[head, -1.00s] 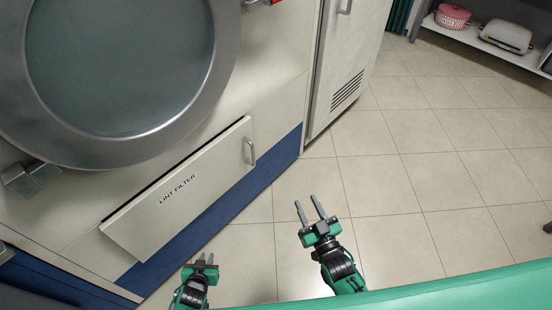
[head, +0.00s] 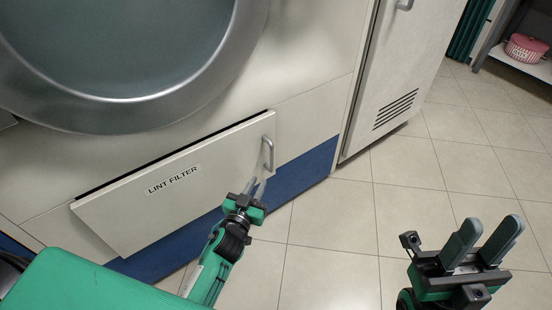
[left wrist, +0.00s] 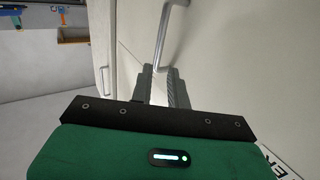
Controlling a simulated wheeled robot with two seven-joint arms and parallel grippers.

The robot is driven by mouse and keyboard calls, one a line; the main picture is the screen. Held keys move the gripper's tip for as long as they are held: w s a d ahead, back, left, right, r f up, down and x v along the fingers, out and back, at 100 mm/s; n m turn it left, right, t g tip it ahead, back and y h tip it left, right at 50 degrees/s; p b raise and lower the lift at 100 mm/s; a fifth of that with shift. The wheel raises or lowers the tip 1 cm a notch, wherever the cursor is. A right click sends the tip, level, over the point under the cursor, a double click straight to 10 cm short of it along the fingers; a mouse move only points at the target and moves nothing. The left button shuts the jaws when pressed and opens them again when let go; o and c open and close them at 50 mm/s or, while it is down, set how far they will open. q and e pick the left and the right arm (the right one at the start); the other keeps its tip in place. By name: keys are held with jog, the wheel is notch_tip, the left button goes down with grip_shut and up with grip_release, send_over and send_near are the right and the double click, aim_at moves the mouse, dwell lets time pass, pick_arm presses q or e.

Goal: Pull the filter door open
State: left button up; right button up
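The filter door (head: 120,215) is a wide cream panel marked LINT FILTER, low on the machine below the round glass door. A dark gap runs along its top edge. Its metal bar handle (head: 268,153) is at the right end and also shows in the left wrist view (left wrist: 163,35). My left gripper (head: 256,186) is just below the handle, its fingers a little apart. In the left wrist view the gripper (left wrist: 159,82) has the handle's near end by its fingertips; contact is unclear. My right gripper (head: 490,225) is open and empty over the floor at right.
The round machine door (head: 130,100) bulges out above the panel. A tall cabinet with a vent (head: 397,108) stands to the right. A shelf with a pink basket (head: 525,48) is at the far right. The tiled floor (head: 330,235) is clear.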

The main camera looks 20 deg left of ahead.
aim_at(271, 159)
pick_arm(q)
jog(key=w, duration=0.4)
jog(key=w+b, duration=0.1)
jog(key=w, duration=0.3)
jog(key=w+d+b, duration=0.1)
jog(key=w, duration=0.3)
jog(key=shift+w, duration=0.1)
grip_shut()
